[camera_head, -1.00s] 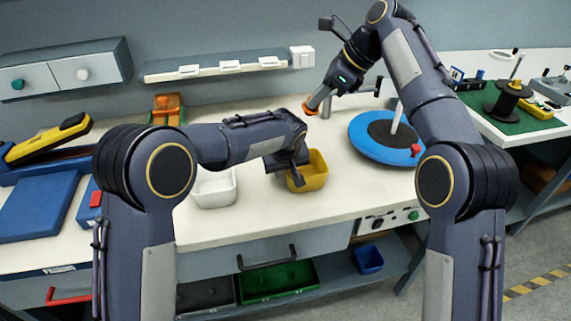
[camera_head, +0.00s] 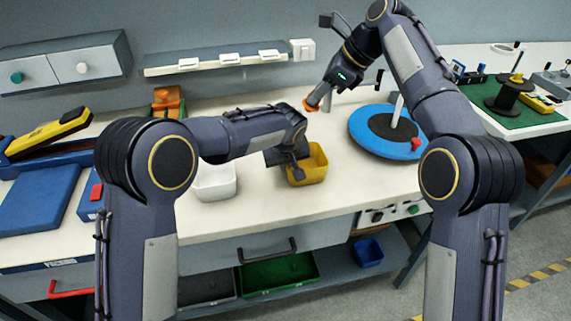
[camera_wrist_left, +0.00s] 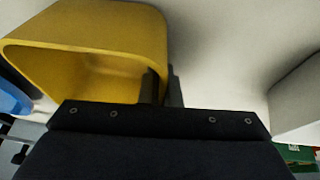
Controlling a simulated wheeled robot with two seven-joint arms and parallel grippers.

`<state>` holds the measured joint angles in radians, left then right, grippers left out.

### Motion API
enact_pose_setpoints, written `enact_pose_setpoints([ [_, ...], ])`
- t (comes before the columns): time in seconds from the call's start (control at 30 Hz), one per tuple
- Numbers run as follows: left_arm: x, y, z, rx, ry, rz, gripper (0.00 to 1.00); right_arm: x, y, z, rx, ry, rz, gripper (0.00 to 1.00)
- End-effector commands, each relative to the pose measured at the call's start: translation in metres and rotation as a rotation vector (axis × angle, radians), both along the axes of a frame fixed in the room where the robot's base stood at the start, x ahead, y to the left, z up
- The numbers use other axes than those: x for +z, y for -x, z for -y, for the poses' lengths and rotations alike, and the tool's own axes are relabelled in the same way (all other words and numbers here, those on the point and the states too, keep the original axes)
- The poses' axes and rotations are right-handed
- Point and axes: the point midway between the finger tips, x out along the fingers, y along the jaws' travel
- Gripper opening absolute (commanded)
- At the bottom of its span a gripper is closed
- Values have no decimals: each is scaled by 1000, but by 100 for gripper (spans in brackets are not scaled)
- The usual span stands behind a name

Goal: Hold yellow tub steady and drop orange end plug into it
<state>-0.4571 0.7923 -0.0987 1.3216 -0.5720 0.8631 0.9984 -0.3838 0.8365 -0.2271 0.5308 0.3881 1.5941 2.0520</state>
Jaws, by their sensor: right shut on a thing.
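The yellow tub (camera_head: 317,167) stands on the white bench, open side up. In the left wrist view the yellow tub (camera_wrist_left: 95,35) fills the upper left. My left gripper (camera_head: 297,173) is at the tub's left side. In the wrist view its narrow dark fingers (camera_wrist_left: 163,88) lie either side of the tub's wall, one inside and one outside; whether they pinch it is unclear. My right gripper (camera_head: 317,100) is shut on the orange end plug (camera_head: 309,107), held in the air beyond and above the tub. The gripper hides part of the plug.
A white tub (camera_head: 215,184) stands left of the yellow tub. A blue round base with a black centre (camera_head: 366,145) and an upright post sits to the right. An orange block stack (camera_head: 168,102) is at the back left. The bench in front of the tubs is clear.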

Motion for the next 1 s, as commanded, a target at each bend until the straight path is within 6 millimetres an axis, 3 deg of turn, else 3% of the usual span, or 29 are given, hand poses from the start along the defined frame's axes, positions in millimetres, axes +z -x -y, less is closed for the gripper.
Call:
enact_pose_setpoints([
  [0.87,0,0,0,0,1,1,0,-63,0,0,0,1,-2,0],
  [0.9,1,0,0,0,1,1,0,-62,0,0,0,0,1,13],
  [1.0,0,0,0,0,1,1,0,-61,0,0,0,0,1,27],
])
